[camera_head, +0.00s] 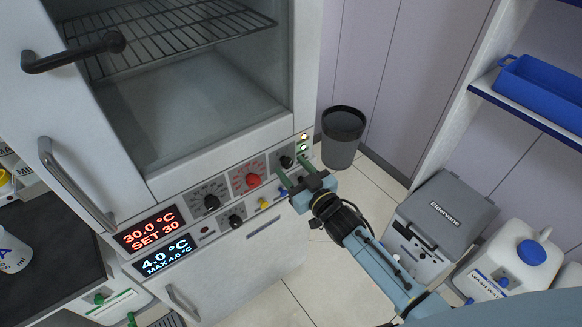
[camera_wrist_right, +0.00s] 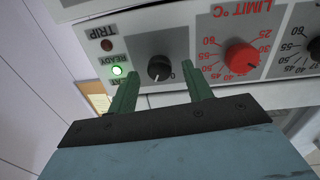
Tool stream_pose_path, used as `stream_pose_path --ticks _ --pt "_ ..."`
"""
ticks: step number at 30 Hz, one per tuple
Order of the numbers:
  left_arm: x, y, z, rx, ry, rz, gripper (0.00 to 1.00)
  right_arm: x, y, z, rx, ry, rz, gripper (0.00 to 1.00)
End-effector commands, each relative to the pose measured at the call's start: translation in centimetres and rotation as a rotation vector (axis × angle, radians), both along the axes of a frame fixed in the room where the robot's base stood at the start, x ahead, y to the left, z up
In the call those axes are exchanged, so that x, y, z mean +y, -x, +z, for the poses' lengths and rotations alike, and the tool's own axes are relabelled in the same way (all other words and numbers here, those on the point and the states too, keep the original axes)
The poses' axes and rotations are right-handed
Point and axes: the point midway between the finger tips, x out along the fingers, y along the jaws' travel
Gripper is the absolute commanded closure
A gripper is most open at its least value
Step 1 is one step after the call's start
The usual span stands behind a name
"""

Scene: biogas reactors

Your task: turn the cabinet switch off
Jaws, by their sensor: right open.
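The cabinet switch appears to be the small black knob (camera_head: 286,161) at the right end of the cabinet's control panel. In the right wrist view the black knob (camera_wrist_right: 159,68) sits beside a "0" mark, with a pale mark on its face. My right gripper (camera_head: 289,166) is open at the panel. Its two green fingers stand on either side of the knob, with visible gaps; I cannot tell whether they reach its depth. A lit green lamp (camera_wrist_right: 117,71) and a dark red trip lamp (camera_wrist_right: 107,45) are beside it. My left gripper is out of view.
A red limit knob (camera_head: 252,180) and a black dial (camera_head: 212,202) lie left along the panel. Yellow (camera_head: 263,204) and blue (camera_head: 283,193) fittings are below. A dark bin (camera_head: 342,136) and a grey box (camera_head: 446,212) stand to the right.

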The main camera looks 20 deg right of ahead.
Motion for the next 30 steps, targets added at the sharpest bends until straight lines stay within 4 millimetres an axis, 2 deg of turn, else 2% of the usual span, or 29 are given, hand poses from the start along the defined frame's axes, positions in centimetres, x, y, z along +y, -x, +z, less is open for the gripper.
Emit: stream_pose_path --ticks 5,14,24,30 --pt "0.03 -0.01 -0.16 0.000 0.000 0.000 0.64 0.41 -1.17 0.00 0.000 0.000 0.001 0.50" --pt "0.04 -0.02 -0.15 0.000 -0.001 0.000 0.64 0.44 -1.28 -0.01 0.001 0.000 0.001 0.51" --pt "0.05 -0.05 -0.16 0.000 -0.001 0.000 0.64 0.43 -1.26 0.00 0.001 0.000 0.001 0.94" --pt "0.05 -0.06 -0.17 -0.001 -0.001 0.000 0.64 0.42 -1.25 -0.01 -0.004 0.013 0.001 0.94"
